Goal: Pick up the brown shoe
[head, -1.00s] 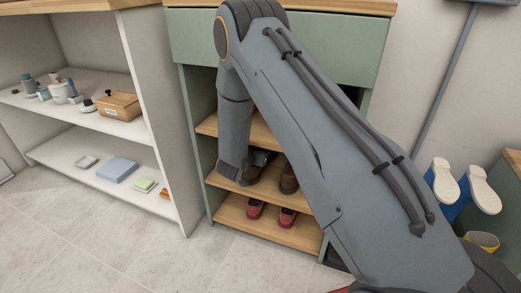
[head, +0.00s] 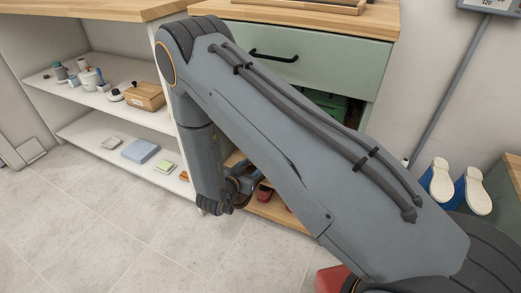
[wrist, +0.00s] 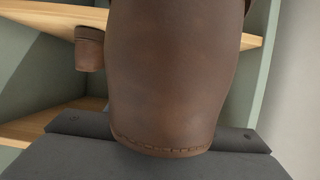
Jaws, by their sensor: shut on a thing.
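A brown shoe (wrist: 170,75) fills the middle of the wrist view, its stitched end close against my dark gripper (wrist: 160,150). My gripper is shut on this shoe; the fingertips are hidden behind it. In the head view my gripper (head: 243,180) is low at the front of the green shoe cabinet, mostly hidden by my arm. The held shoe cannot be made out clearly there.
Red shoes (head: 265,191) sit on the cabinet's lower board (head: 282,217). A white shelf unit (head: 112,178) with small items stands close on the left. Blue shoes with white soles (head: 440,181) are at the right. The tiled floor (head: 90,235) in front is clear.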

